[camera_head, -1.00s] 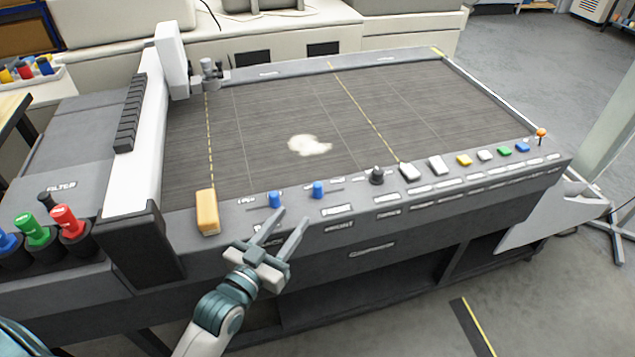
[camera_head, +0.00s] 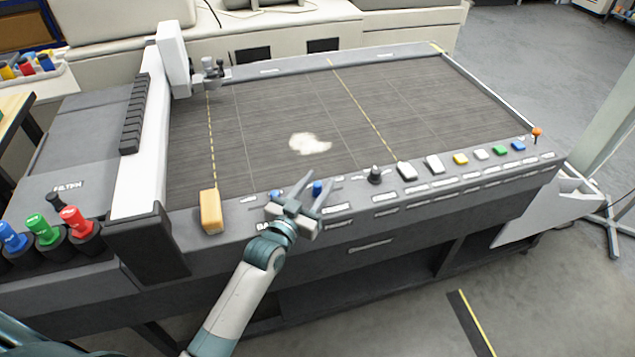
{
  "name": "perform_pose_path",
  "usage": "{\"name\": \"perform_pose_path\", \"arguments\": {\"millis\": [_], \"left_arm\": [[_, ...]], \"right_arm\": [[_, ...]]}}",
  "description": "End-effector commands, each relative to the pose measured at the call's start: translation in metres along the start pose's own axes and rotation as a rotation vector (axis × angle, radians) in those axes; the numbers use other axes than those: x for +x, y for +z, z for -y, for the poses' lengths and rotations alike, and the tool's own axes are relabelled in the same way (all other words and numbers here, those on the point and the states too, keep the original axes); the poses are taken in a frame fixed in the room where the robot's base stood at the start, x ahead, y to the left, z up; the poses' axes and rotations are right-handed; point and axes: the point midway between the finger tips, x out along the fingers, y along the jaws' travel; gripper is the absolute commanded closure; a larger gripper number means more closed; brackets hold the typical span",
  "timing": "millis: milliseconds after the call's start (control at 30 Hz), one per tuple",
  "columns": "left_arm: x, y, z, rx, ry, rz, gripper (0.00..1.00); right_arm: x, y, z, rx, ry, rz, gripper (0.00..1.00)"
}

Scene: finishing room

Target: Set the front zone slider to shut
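Two blue slider knobs sit on the cutting table's grey front panel. The right knob (camera_head: 317,188), above the lettering that reads like FRONT in the earlier frame, is the front zone slider. The left knob (camera_head: 276,195) is partly hidden behind my gripper, over a label that begins with BA. My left gripper (camera_head: 316,181) is open, its two fingers pointing away from me on either side of the right knob. I cannot tell whether the fingers touch it. My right gripper is out of view.
A yellow-orange block (camera_head: 210,212) stands left of the sliders. A black knob (camera_head: 375,175) and several coloured buttons lie to the right. A white gantry (camera_head: 140,160) crosses the table's left side. A pale hide piece (camera_head: 310,143) lies on the dark bed.

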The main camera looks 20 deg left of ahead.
Motion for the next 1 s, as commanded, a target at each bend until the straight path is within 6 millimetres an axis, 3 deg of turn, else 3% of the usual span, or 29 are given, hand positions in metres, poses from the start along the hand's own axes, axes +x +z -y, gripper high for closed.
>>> {"name": "perform_pose_path", "arguments": {"millis": [233,400,633,1000], "left_arm": [[0.000,0.000,0.000,0.000,0.000,0.000,0.61],[0.000,0.000,0.000,0.001,0.000,0.000,0.99],[0.004,-0.001,-0.004,0.000,0.000,-0.001,1.00],[0.045,-0.001,-0.044,0.000,0.000,-0.002,1.00]], "right_arm": [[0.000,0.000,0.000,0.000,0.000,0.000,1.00],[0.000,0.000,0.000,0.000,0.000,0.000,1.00],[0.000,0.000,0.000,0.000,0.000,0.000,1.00],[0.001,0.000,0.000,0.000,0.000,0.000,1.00]]}}
